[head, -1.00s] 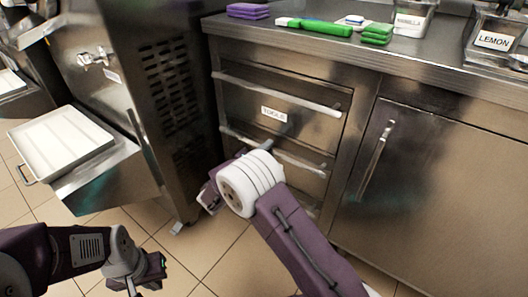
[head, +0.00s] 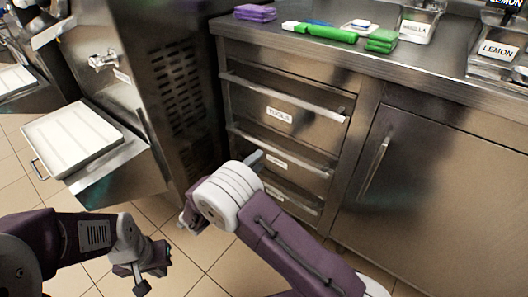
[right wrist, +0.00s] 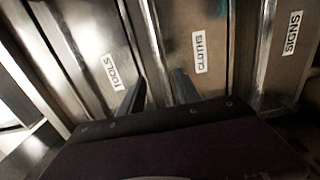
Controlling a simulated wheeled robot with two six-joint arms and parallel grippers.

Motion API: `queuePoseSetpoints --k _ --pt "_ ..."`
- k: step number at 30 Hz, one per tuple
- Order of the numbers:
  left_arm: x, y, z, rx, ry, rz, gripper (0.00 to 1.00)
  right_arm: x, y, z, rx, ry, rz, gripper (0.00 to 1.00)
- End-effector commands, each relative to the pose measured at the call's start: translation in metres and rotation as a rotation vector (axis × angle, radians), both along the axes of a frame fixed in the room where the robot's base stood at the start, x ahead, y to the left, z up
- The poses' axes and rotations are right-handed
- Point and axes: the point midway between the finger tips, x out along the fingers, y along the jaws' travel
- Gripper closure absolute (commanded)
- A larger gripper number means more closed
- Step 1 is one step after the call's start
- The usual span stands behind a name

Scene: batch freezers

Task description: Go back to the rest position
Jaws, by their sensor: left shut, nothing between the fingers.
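My left gripper (head: 141,284) is at the lower left of the head view, low over the tiled floor. It is shut and holds nothing. My right arm reaches up from the bottom of the head view in front of the drawers. Its white wrist joint hides most of the right gripper, and only a grey tip (head: 254,158) shows beside the middle drawer. In the right wrist view the two dark fingers of the right gripper (right wrist: 157,92) stand apart with nothing between them, in front of the drawer fronts.
The drawer unit has a labelled TOOLS drawer (head: 300,118), shut, with bar handles. Purple cloths (head: 256,13), green cloths (head: 381,40) and a green-handled tool (head: 332,33) lie on the counter. A freezer with a white tray (head: 72,137) stands left. Tiled floor lies between.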

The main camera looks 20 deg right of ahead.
Motion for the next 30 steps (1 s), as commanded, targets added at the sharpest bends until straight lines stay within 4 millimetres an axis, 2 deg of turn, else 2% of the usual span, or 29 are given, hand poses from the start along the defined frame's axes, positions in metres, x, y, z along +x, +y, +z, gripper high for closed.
queuePoseSetpoints --k 14,17,20,22,23,24,26,27,30 --pt "0.0 0.0 0.0 0.0 0.0 0.0 1.0 -0.002 0.002 -0.001 0.001 0.001 0.0 0.6" --pt "0.0 0.0 0.005 0.0 0.0 0.0 1.0 -0.008 -0.012 0.001 0.021 0.046 -0.043 0.6" --pt "0.0 0.0 0.019 0.0 0.0 0.0 1.0 -0.039 -0.058 -0.001 0.124 0.219 -0.196 0.6" --pt "0.0 0.0 0.031 0.0 0.0 0.0 1.0 -0.081 -0.093 -0.008 0.274 0.392 -0.331 0.6" --pt "0.0 0.0 0.036 0.0 0.0 0.0 1.0 -0.102 -0.103 -0.011 0.357 0.463 -0.384 0.6" --pt "0.0 0.0 0.044 0.0 0.0 0.0 1.0 -0.132 -0.111 -0.015 0.479 0.548 -0.445 0.6" --pt "0.0 0.0 0.054 0.0 0.0 0.0 1.0 -0.172 -0.11 -0.02 0.688 0.642 -0.508 0.6" --pt "0.0 0.0 0.059 0.0 0.0 0.0 1.0 -0.193 -0.104 -0.021 0.824 0.675 -0.532 0.6" --pt "0.0 0.0 0.072 0.0 0.0 0.0 1.0 -0.224 -0.08 -0.017 1.13 0.671 -0.538 0.6"
